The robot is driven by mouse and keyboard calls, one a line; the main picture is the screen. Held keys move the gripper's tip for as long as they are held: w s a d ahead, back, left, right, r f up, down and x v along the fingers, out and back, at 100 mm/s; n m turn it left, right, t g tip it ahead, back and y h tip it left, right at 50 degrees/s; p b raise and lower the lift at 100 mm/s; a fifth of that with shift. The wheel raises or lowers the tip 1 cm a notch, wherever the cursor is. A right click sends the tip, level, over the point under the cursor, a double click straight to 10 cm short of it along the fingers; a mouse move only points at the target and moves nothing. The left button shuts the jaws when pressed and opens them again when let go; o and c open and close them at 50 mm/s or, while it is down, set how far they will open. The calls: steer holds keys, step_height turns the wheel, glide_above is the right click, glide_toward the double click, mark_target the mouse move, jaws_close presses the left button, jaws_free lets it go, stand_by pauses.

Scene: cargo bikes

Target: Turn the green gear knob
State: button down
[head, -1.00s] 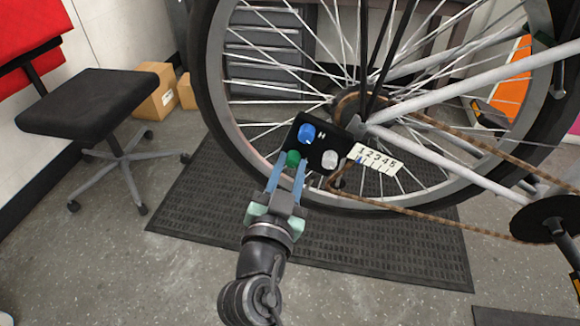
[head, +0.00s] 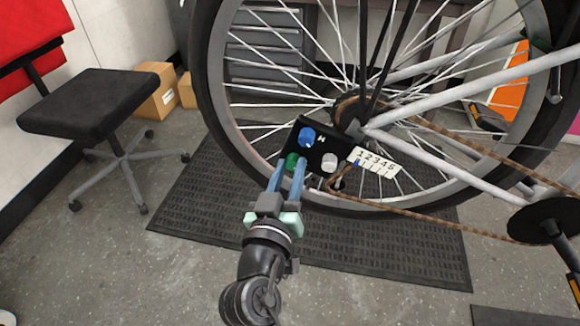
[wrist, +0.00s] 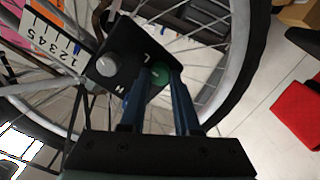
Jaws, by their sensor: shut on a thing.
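The green gear knob (head: 292,160) sits at the lower left of a black panel (head: 316,146) beside the bicycle's rear wheel. My gripper (head: 291,166) is shut on the green knob, with one blue finger on each side of it. In the wrist view the green knob (wrist: 160,76) shows between the two fingertips (wrist: 162,74). A blue knob (head: 306,137) and a white knob (head: 329,161) are on the same panel. A white scale plate (head: 374,162) with the numbers 1 to 5 and a small blue marker is to the right of the panel.
The wheel's spokes and tyre (head: 216,110) are close behind the panel. The chain (head: 400,211) and frame tube (head: 450,165) run to the right. A black chair (head: 88,102) and cardboard box (head: 159,95) stand at the left. A dark mat (head: 210,215) lies below.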

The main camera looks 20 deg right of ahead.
steer(key=n+p, duration=0.2)
steer(key=n, duration=0.3)
steer(key=shift+n, duration=0.4)
steer(key=n+p, duration=0.2)
steer(key=n, duration=0.3)
steer(key=shift+f+n, duration=0.1)
steer(key=shift+n, duration=0.3)
steer(key=c, duration=0.6)
jaws_free()
steer(key=shift+a, duration=0.1)
steer(key=v, duration=1.3)
